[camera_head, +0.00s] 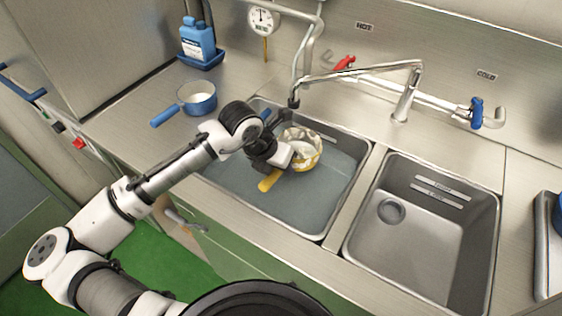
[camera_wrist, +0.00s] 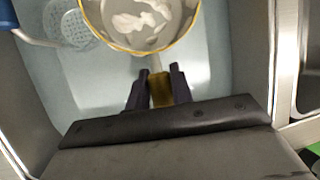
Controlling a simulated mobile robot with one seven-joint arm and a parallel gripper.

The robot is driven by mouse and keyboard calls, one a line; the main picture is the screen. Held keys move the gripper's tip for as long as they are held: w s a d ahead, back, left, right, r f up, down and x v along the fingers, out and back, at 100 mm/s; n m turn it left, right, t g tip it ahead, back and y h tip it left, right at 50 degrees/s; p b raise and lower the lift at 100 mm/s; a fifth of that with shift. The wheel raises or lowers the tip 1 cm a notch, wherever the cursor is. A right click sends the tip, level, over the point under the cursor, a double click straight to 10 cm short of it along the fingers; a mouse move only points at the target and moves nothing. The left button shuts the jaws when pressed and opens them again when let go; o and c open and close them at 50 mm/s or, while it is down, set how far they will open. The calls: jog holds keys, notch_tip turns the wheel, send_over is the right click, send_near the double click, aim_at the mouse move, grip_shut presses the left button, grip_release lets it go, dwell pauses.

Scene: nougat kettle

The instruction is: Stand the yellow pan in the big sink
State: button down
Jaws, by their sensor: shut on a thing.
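The yellow pan (camera_head: 303,150) is in or just above the big left sink (camera_head: 336,190); I cannot tell whether it touches the bottom. It has a yellow rim and handle and a pale inside with whitish residue. In the wrist view the pan (camera_wrist: 140,25) is at the top, opening toward the camera. My gripper (camera_head: 278,163) is over the sink beside the pan. In the wrist view my gripper (camera_wrist: 158,88) is shut on the pan's yellow handle, one dark finger on each side. The sink holds bluish-grey water or has a bluish floor.
A blue saucepan (camera_head: 198,98) stands on the counter left of the sink, near a blue bottle (camera_head: 198,40). A smaller empty sink (camera_head: 420,240) is to the right. A tap (camera_head: 404,95) reaches over behind the big sink. A perforated round strainer (camera_wrist: 82,30) shows beside the pan.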

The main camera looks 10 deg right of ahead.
jog(key=shift+f+b, duration=3.95)
jog(key=shift+f, duration=2.3)
jog(key=shift+f+b, duration=0.3)
jog(key=c, duration=1.1)
grip_release()
jog(key=shift+c, duration=0.2)
jog(key=b+v, duration=0.1)
jog(key=v, duration=1.3)
